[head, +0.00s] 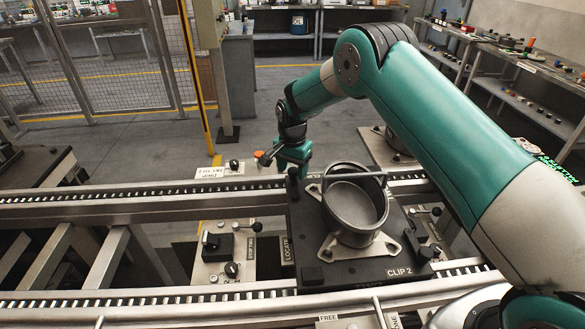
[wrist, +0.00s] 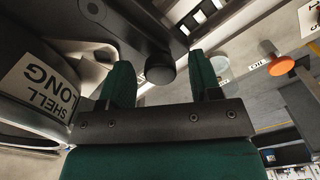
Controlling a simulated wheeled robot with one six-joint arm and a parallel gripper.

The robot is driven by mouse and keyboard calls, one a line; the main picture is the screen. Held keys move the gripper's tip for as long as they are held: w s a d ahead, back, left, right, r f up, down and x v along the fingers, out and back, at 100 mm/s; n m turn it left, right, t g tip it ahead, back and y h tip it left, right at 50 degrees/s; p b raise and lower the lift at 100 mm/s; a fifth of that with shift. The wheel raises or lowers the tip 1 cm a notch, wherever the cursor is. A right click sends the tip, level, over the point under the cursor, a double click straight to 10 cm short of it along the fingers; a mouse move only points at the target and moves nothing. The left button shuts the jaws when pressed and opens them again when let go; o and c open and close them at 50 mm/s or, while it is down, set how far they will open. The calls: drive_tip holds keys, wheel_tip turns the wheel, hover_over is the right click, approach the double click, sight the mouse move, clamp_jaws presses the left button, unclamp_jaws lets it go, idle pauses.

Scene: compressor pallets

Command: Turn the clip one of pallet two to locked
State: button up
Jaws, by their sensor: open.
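A black pallet (head: 345,272) carries a round grey metal shell (head: 340,215) and sits on the conveyor. Its front right corner reads CLIP 2, with a dark clip (head: 427,254) beside it. My gripper (head: 292,168) is low over the pallet's back left corner, by a short dark post that may be clip one; its label is not readable. In the wrist view my gripper (wrist: 162,88) is open, and a dark rounded knob (wrist: 160,74) shows between its two green fingers, with a gap on each side. Whether that clip is locked, I cannot tell.
The shell, labelled SHELL LONG (wrist: 38,85) in the wrist view, stands close to my gripper. An orange button (wrist: 281,65) is off to the other side. A stop box (head: 217,243) and a locate unit lie left of the pallet, between the conveyor rails (head: 130,207).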

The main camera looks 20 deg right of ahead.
drive_tip(key=shift+f, duration=0.45)
drive_tip(key=shift+c, duration=0.2)
clamp_jaws()
